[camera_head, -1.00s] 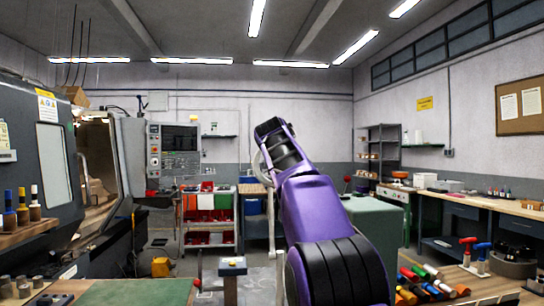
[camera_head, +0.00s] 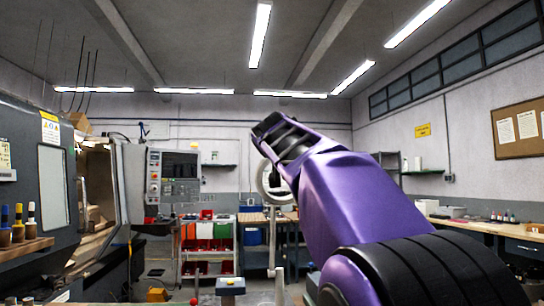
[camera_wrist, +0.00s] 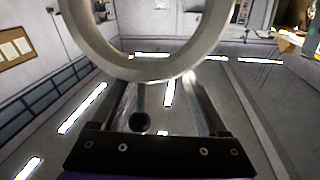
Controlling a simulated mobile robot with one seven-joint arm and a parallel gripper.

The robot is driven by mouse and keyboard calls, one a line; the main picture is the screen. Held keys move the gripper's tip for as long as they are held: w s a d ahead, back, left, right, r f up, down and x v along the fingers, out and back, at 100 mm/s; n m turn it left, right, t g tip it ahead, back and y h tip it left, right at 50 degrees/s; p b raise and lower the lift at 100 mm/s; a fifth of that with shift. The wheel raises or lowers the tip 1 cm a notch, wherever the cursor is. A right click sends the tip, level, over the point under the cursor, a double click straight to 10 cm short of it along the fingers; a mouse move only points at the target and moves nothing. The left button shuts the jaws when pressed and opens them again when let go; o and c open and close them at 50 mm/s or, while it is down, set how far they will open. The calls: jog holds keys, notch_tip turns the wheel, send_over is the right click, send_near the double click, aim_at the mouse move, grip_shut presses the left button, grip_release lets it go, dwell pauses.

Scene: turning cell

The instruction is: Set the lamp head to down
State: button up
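The lamp head appears as a pale ring (camera_head: 268,186) on a thin upright post (camera_head: 279,240), partly hidden behind my arm in the head view. In the wrist view the ring (camera_wrist: 147,70) is large and crosses the top of the picture, just past my fingertips. A short bar ending in a dark round knob (camera_wrist: 140,122) shows between the fingers. My gripper (camera_head: 268,130) is at the upper edge of the ring. In the wrist view my gripper (camera_wrist: 160,85) has its two fingers apart, with a gap around the bar. I cannot tell whether either finger touches the ring.
A lathe-like machine (camera_head: 50,170) with a control panel (camera_head: 174,177) stands at left. A workbench (camera_head: 480,228) runs along the right.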

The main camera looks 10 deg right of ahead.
jog(key=a+f, duration=0.1)
jog(key=w+f, duration=0.1)
jog(key=f, duration=0.1)
jog(key=shift+w+a+g, duration=0.15)
jog(key=shift+a+g, duration=0.15)
jog(key=shift+a, duration=0.05)
jog(key=s+a+r, duration=0.1)
jog(key=s, duration=0.9)
jog(key=s+a+r, duration=0.1)
jog(key=s+r, duration=0.1)
jog(key=s, duration=0.8)
jog(key=shift+s, duration=0.3)
dwell(0.4)
jog(key=shift+f, duration=0.1)
dwell(0.6)
